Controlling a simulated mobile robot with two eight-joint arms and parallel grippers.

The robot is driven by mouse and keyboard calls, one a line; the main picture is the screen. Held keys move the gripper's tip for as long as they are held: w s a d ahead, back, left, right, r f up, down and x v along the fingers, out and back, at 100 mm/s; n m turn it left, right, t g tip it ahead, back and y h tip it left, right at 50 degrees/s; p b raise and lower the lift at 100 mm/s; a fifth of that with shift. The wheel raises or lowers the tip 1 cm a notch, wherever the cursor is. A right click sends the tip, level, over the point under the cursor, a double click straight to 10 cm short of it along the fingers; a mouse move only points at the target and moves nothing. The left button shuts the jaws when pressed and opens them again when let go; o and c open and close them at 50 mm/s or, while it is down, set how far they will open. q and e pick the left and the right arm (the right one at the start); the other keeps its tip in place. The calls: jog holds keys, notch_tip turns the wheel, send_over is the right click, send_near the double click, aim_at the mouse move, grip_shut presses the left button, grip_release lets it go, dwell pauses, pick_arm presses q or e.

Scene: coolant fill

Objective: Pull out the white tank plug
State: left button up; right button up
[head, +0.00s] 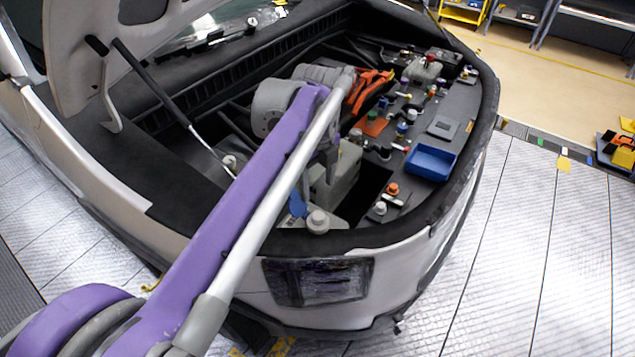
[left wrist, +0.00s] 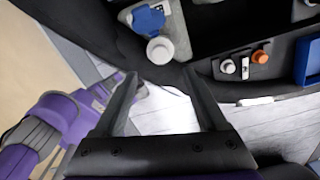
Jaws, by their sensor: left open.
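A white round plug (head: 318,220) sits on the pale tank at the near edge of the engine bay, beside a blue part (head: 297,205). In the left wrist view the white plug (left wrist: 160,49) shows whole, just beyond the fingertips, with the blue part (left wrist: 148,20) behind it. My left gripper (left wrist: 160,72) is open and empty, its fingers on either side of the line to the plug and apart from it. In the head view the left gripper (head: 328,155) is partly hidden behind my arm, over the bay. My right gripper is not in view.
A smaller white cap (head: 380,208) and an orange cap (head: 392,189) stand to the right of the plug. A blue tray (head: 430,162) and several small caps lie on the dark deck. The bay's black rim runs close by the plug. The raised hood is at upper left.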

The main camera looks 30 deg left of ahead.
aim_at(318, 215)
pick_arm(q)
notch_tip(318, 215, down, 11)
jog(key=shift+d+r+b, duration=0.1)
jog(key=shift+r+b, duration=0.1)
jog(key=shift+b, duration=0.25)
jog(key=c, duration=1)
jog(key=o, duration=0.6)
jog(key=shift+c, duration=1.4)
jog(key=shift+r+p, duration=0.3)
jog(key=shift+r, duration=0.15)
jog(key=shift+r+p, duration=1.45)
jog(key=shift+r, duration=0.8)
